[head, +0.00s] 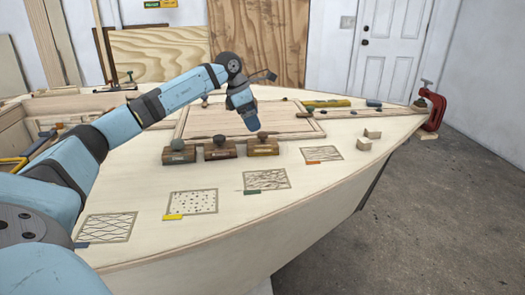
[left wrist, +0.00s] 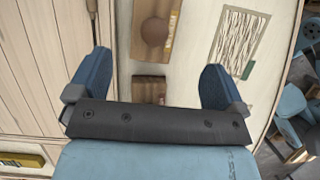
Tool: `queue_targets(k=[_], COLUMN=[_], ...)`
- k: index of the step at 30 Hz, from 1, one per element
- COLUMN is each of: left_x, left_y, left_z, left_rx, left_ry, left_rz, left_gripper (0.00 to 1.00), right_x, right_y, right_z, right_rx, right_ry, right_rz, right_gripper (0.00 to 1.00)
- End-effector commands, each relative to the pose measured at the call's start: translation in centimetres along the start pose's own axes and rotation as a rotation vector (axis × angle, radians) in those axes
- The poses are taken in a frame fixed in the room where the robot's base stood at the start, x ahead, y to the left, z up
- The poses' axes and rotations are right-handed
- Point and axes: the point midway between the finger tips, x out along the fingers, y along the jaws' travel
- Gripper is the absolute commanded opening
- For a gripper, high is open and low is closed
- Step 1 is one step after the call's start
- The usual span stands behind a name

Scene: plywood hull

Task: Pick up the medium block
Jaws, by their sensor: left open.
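The labels are too small to read, so I cannot tell which is marked medium. My left gripper (head: 251,126) is open and empty above and behind the row. In the left wrist view its fingers (left wrist: 152,82) are spread, with what looks like the middle block (left wrist: 147,85) between them in the picture, below. The right block (left wrist: 153,42) shows farther up.
A framed wooden panel (head: 215,122) lies behind the blocks. Patterned patches with coloured tags, such as a green-tagged one (head: 267,179), lie in front. Deck between blocks and patches is clear.

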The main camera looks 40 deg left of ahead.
Motion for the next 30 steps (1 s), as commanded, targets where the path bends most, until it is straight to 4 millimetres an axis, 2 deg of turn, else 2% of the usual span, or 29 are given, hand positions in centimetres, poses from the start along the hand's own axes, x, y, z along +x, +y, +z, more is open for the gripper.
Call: queue_targets(k=[1,3,8,16,20,26,27,30], left_x=[1.5,2.6,4.0,7.9,8.7,8.7,8.7,8.7], left_y=[-0.1,-0.1,0.1,0.7,0.7,0.7,0.7,0.7], left_z=[-0.1,0.0,0.0,0.5,0.6,0.6,0.6,0.6], left_rx=[0.000,0.001,0.000,0.001,0.001,0.000,0.000,0.000], left_ry=[0.001,0.000,-0.001,-0.001,-0.002,-0.002,-0.002,-0.001], left_rz=[-0.003,-0.003,-0.001,-0.002,-0.001,-0.001,-0.001,-0.001], left_gripper=[0.97,0.97,0.97,0.97,0.97,0.97,0.94,0.72], right_x=[-0.1,-0.1,-0.1,-0.4,-0.4,-0.4,-0.4,-0.4], right_y=[0.2,0.2,0.3,0.8,0.8,0.8,0.8,0.8], right_z=[0.7,1.2,1.9,4.6,5.0,5.0,5.0,5.0], right_rx=[0.000,0.001,0.002,0.006,0.007,0.007,0.007,0.007], right_ry=[-0.013,-0.031,-0.057,-0.144,-0.165,-0.168,-0.168,-0.167], right_rz=[-0.001,-0.001,-0.002,-0.010,-0.011,-0.011,-0.011,-0.011], right_gripper=[0.43,0.43,0.43,0.43,0.43,0.43,0.43,0.43])
